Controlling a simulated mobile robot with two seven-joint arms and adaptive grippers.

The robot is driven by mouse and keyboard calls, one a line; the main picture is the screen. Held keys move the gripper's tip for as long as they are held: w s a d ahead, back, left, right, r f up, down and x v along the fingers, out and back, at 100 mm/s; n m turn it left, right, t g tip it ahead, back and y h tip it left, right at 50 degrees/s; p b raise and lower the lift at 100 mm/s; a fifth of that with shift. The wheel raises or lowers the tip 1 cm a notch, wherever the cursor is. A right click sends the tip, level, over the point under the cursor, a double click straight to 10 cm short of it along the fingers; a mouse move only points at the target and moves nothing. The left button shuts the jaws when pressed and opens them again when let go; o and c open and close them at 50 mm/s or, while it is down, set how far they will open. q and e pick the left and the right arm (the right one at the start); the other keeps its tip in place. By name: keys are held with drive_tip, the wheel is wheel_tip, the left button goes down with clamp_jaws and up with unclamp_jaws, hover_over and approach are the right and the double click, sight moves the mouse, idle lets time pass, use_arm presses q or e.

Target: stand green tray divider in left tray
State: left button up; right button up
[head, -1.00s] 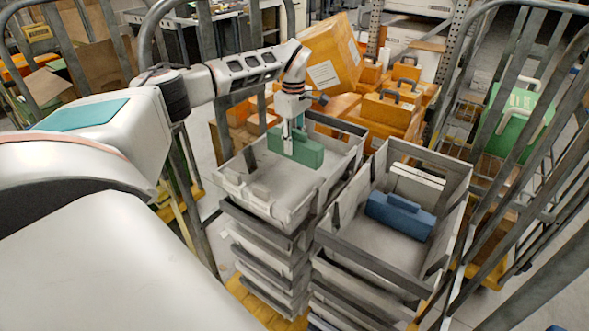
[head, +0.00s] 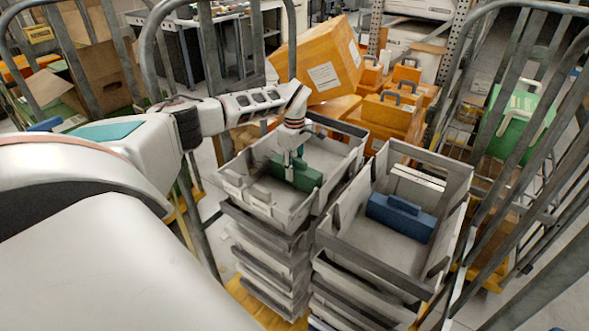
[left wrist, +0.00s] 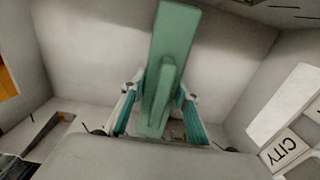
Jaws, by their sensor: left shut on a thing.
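The green tray divider (head: 308,180) is inside the left tray (head: 262,212), the top tray of the left stack. My left gripper (head: 291,166) comes down from above and is shut on the divider's raised handle. In the left wrist view the divider (left wrist: 177,40) sits between the two fingers (left wrist: 158,115), with tray walls around it. The divider looks upright; whether its lower edge touches the tray floor is hidden. My right gripper is not in view.
The right tray (head: 345,245) holds a blue divider (head: 400,217) and a pale divider (head: 417,183). Orange cases (head: 392,108) stand behind the trays. Grey metal rails rise on both sides. A green case (head: 518,120) is at the right.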

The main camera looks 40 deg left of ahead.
use_arm(q)
drive_tip(key=shift+f, duration=0.2)
drive_tip(key=o, duration=1.2)
drive_tip(key=shift+r, duration=0.1)
wheel_tip(320, 180, up, 12)
drive_tip(key=shift+r, duration=0.1)
